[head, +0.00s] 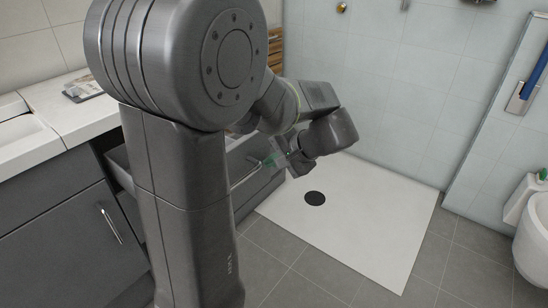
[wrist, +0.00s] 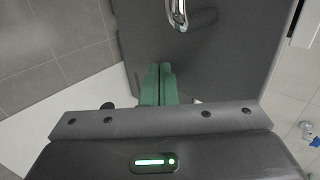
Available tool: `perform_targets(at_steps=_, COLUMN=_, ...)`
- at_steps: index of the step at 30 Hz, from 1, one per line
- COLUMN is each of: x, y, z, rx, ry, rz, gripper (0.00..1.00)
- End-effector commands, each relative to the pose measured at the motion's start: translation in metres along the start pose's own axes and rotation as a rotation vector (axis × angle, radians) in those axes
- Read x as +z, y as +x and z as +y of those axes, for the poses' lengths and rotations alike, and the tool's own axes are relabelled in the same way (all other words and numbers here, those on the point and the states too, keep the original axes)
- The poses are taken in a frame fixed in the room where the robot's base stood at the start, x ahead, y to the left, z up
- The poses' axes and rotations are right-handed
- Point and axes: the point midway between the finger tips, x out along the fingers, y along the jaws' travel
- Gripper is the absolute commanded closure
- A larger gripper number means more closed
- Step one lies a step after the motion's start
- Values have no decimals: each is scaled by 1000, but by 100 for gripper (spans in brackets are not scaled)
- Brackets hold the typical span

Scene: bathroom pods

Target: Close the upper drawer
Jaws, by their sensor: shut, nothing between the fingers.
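The upper drawer (head: 238,158) is dark grey and stands pulled out from the vanity cabinet. Its front carries a bright metal handle (head: 245,178). My arm hides much of the drawer's side and inside. In the wrist view the grey drawer front (wrist: 225,65) fills the upper middle, with the handle (wrist: 177,15) at the top edge. My gripper (head: 272,160) has green fingers, shut and empty, in front of the drawer front. The fingers also show in the wrist view (wrist: 158,80), pointing at the front below the handle; I cannot tell whether they touch it.
A grey cabinet door (head: 75,235) with a vertical handle is at the left, under the white countertop (head: 75,115). A white shower tray (head: 350,215) with a black drain lies right of the drawer. A toilet (head: 533,225) stands at the far right. Tiled floor is free in front.

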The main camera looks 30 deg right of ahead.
Motion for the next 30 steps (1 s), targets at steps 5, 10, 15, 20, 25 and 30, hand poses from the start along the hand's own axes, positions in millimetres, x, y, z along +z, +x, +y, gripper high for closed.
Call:
perform_targets(at_steps=5, x=0, y=6, z=-6, rx=0, ry=-1, rz=-3, gripper=100)
perform_targets(at_steps=10, x=1, y=23, z=-24, rx=-1, ry=-3, rz=-5, gripper=100)
perform_targets(at_steps=15, x=1, y=53, z=-52, rx=1, ry=-4, rz=-6, gripper=100)
perform_targets(at_steps=20, x=2, y=86, z=-83, rx=0, ry=-4, rz=-7, gripper=100)
perform_targets(at_steps=25, x=2, y=121, z=-115, rx=0, ry=-5, rz=-6, gripper=100)
perform_targets(at_steps=30, x=2, y=154, z=-146, rx=0, ry=-4, rz=-5, gripper=100)
